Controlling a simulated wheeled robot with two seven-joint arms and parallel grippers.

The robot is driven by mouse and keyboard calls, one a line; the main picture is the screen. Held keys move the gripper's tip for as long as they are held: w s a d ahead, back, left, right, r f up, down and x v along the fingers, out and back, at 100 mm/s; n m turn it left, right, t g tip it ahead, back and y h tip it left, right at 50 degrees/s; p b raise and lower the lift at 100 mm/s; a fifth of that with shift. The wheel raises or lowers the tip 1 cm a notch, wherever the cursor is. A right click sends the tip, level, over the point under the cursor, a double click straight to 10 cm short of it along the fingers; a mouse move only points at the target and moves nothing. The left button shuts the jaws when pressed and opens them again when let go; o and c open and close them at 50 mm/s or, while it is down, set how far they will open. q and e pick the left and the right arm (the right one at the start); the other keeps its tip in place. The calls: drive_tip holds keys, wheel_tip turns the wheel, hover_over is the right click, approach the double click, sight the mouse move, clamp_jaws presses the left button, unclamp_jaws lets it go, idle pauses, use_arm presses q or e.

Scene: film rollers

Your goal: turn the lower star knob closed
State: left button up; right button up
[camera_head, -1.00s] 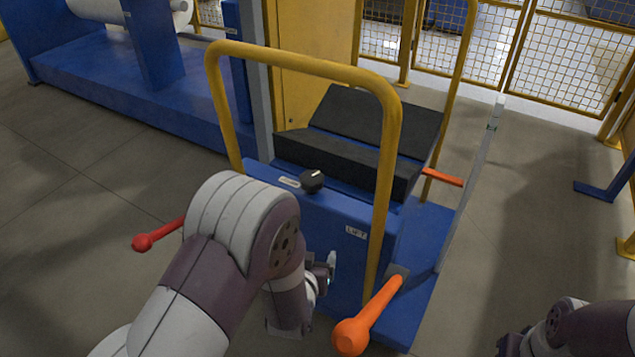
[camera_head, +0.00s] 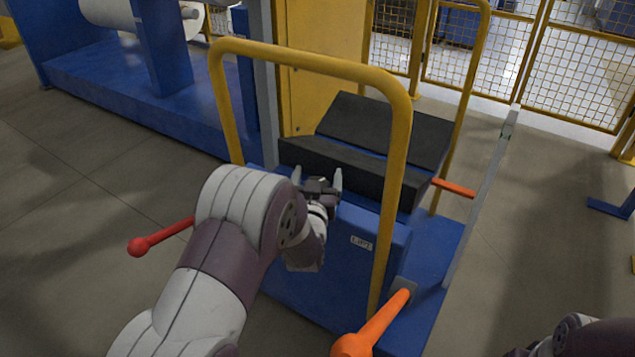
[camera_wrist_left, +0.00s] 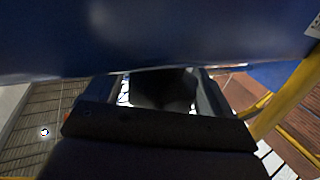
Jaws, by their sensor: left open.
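My left gripper (camera_head: 318,178) is at the top front edge of the blue lift housing (camera_head: 335,260), fingers pointing up and spread apart. A black knob stood at this spot a second ago; the gripper now covers it, and I cannot tell whether the fingers touch it. In the left wrist view a dark shape (camera_wrist_left: 163,88) shows between the fingers under the blue face; I cannot tell whether it is the knob. No star-shaped knob can be made out clearly. Only a part of my right arm shows at the bottom right; its gripper is out of view.
A yellow rail (camera_head: 308,62) arches over the housing close to my left arm. A red-knobbed lever (camera_head: 138,247) is at left and an orange lever (camera_head: 375,325) at front. A black padded top (camera_head: 385,130) lies behind. Open floor is at left.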

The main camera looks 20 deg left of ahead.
use_arm(q)
drive_tip(key=c, duration=1)
drive_tip(key=shift+o, duration=0.2)
drive_tip(key=shift+h, duration=0.3)
drive_tip(key=m+h, duration=0.2)
drive_tip(key=shift+d+t+h, duration=0.1)
drive_tip(key=shift+t+h, duration=0.3)
drive_tip(key=m+h, duration=0.1)
drive_tip(key=h, duration=0.1)
drive_tip(key=m+h+p, duration=0.1)
drive_tip(key=h, duration=0.1)
drive_tip(key=shift+d+m, duration=0.2)
drive_tip(key=shift+m, duration=0.2)
drive_tip(key=m+g+h+p, duration=0.1)
drive_tip(key=h, duration=0.1)
drive_tip(key=m+g+h+p, duration=0.1)
drive_tip(key=m+h, duration=0.1)
drive_tip(key=h, duration=0.1)
drive_tip(key=m+g+h, duration=0.1)
drive_tip(key=m+h, duration=0.1)
drive_tip(key=shift+d+r+h+p, duration=0.1)
drive_tip(key=shift+d+h+p, duration=0.3)
drive_tip(key=shift+s+d+m+g+h+p, duration=0.15)
drive_tip(key=shift+m+g+h+p, duration=0.2)
drive_tip(key=shift+m+g+h, duration=0.7)
drive_tip(key=shift+s+d+m+g+h+p, duration=0.1)
drive_tip(key=shift+m+g+h+p, duration=0.25)
drive_tip(key=shift+m+g+h, duration=0.65)
drive_tip(key=shift+h, duration=0.25)
